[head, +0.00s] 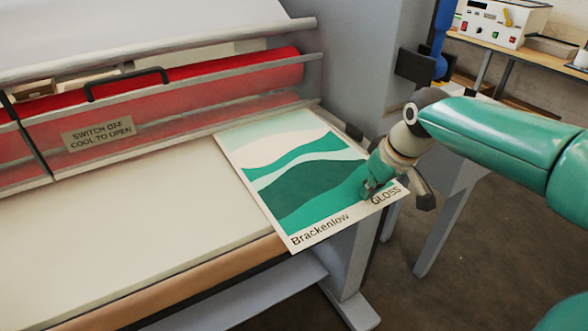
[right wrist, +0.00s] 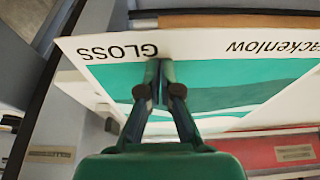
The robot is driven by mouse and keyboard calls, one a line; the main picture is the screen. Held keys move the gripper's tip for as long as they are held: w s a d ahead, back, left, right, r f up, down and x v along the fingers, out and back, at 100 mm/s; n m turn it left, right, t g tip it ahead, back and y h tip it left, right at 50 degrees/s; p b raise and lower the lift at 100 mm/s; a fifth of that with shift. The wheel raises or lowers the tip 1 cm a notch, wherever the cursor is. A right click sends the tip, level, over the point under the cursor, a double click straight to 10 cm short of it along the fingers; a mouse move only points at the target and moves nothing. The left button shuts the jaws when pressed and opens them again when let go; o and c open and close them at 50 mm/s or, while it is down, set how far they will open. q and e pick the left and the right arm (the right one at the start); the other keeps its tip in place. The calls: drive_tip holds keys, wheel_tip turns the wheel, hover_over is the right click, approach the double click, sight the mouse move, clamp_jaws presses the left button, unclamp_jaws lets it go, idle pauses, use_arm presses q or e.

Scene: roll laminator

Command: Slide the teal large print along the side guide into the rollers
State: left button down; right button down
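The teal large print (head: 290,183), white-bordered with "Brackenlow" and "GLOSS" along its near edge, lies at the right end of the laminator's pale feed table (head: 130,230). Its near right part reaches past the table's edge. Its far edge lies close to the grey bar below the red rollers (head: 240,75); whether it touches the rollers is unclear. My right gripper (head: 372,188) is at the print's near right part, by "GLOSS". In the right wrist view its fingers (right wrist: 156,72) are together, both showing over the print's face. I cannot make out a side guide. My left gripper is out of view.
A warning sign (head: 98,133) and black handle (head: 126,83) are on the laminator's front cover. The grey end housing (head: 350,60) stands beyond the print. A bench with a white control box (head: 500,22) is at the back right. The table left of the print is clear.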

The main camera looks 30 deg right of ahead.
drive_tip(key=shift+d+f, duration=0.1)
drive_tip(key=shift+f, duration=0.05)
drive_tip(key=shift+w+d+p, duration=0.15)
drive_tip(key=shift+d+p, duration=0.15)
drive_tip(key=shift+d, duration=0.75)
drive_tip(key=shift+r+p, duration=0.9)
drive_tip(key=shift+r, duration=0.25)
wheel_tip(320, 180, up, 5)
drive_tip(key=p, duration=0.4)
